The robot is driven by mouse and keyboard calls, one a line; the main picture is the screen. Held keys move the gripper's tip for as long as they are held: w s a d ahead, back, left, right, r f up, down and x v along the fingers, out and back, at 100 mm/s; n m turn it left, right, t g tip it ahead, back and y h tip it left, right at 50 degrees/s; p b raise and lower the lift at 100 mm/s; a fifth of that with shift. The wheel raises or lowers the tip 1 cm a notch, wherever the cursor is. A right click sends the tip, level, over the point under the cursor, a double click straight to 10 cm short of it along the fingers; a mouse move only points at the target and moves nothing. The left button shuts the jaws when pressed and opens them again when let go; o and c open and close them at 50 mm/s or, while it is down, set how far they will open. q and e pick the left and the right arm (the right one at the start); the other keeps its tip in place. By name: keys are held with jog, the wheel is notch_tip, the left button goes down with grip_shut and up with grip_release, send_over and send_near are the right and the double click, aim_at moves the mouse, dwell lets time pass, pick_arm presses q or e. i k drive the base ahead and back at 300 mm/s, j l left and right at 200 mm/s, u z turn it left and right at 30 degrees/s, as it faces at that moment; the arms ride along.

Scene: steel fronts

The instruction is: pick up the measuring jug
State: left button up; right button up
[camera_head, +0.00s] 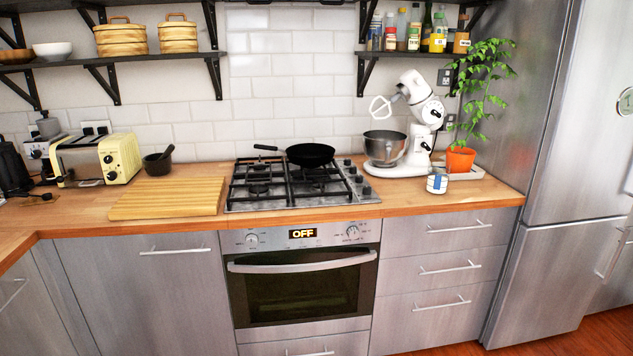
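A small white cup-like container with a blue patch (437,183) stands upright on the wooden counter (400,198), in front of the stand mixer and the potted plant. It may be the measuring jug, but it is too small to tell. Nothing else in view clearly looks like a measuring jug. Neither of my grippers shows in the head view.
A white stand mixer (416,120) with a steel bowl and a plant in an orange pot (460,160) stand behind the container. A black pan (310,154) sits on the gas hob (335,198). A wooden board (168,198) and yellow toaster (95,158) are left. A steel fridge (560,180) stands right.

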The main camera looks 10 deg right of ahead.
aim_at(438, 169)
jog(key=i+j+z, duration=0.1)
jog(key=i+z, duration=0.3)
jog(key=i, duration=0.15)
jog(key=i+j+z, duration=0.8)
jog(key=i, duration=0.2)
jog(key=i+j+z, duration=0.4)
jog(key=j, duration=0.15)
